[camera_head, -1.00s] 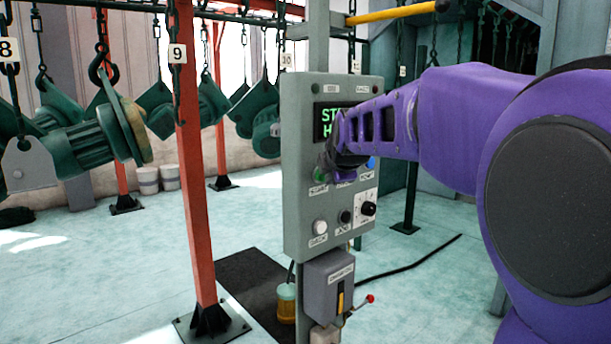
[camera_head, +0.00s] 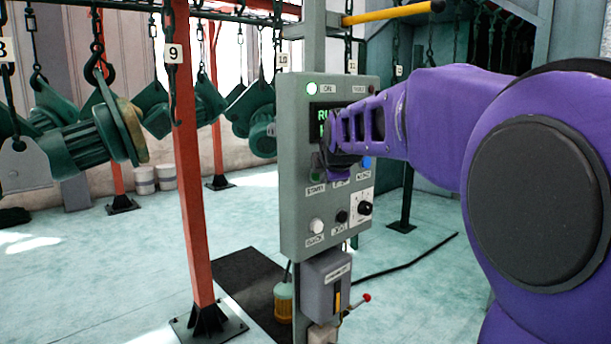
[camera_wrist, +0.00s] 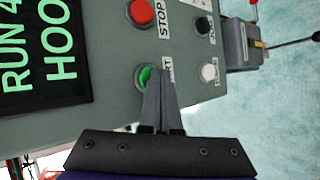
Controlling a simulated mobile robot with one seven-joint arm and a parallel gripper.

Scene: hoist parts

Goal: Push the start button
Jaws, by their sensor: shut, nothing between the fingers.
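The green start button (camera_wrist: 147,76) sits in a round collar on the grey control panel (camera_head: 298,222). In the wrist view my gripper (camera_wrist: 157,76) is shut and empty, and its fingertips overlap the button's right part. I cannot tell whether they press it. In the head view my gripper (camera_head: 324,160) is at the panel face just above the START label, and part of the green button (camera_head: 316,176) shows below it. The display (camera_wrist: 40,50) reads "RUN" and a second line beginning "HOO".
The red STOP button (camera_wrist: 141,12) is close beside the start button. A white button (camera_head: 316,226), a black button (camera_head: 342,216) and a rotary knob (camera_head: 365,208) sit lower. A red-orange post (camera_head: 190,190) and hanging green motors (camera_head: 88,142) stand left of the panel.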

